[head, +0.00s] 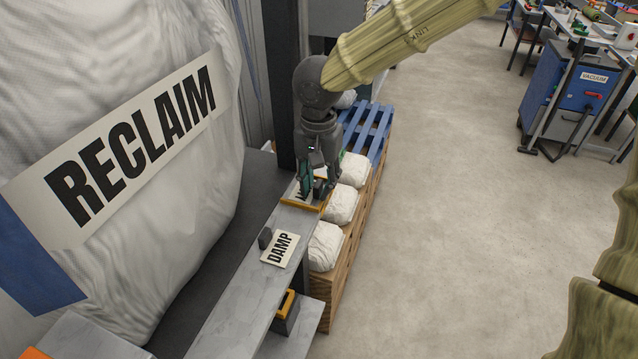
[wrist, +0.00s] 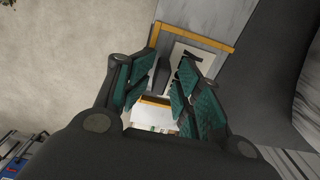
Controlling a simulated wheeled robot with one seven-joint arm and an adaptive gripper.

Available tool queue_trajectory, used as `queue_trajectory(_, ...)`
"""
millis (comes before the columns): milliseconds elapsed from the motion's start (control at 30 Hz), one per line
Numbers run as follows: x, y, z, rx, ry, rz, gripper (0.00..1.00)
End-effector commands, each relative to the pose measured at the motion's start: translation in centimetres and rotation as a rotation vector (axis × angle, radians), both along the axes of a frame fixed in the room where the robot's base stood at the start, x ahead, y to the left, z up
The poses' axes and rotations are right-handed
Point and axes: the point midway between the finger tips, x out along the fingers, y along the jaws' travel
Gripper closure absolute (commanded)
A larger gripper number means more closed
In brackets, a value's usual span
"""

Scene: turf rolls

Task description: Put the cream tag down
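A cream tag (head: 299,195) with dark lettering is under my gripper (head: 314,188), within an orange-rimmed tray (head: 290,203) on the grey ledge. In the wrist view the tag (wrist: 181,54) shows partly behind the right finger, and a dark block (wrist: 161,76) stands beside it between my fingers. The green finger pads are spread, with a gap visible between the block and the right pad. My gripper looks open around the block. The tag seems to lie in the tray; its underside is hidden.
White sacks (head: 341,205) stand in a row just right of the ledge, by a blue pallet (head: 367,130). A large bag marked RECLAIM (head: 130,150) fills the left. Another orange-edged tray (head: 286,306) sits lower in front.

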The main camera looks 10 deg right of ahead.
Motion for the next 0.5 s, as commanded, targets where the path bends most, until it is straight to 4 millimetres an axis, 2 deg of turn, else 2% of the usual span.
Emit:
queue_trajectory(133, 0.1, 0.0, 0.9, -0.001, -0.004, -0.001, 0.67)
queue_trajectory(500, 0.1, 0.0, 8.1, 0.002, -0.005, 0.0, 0.67)
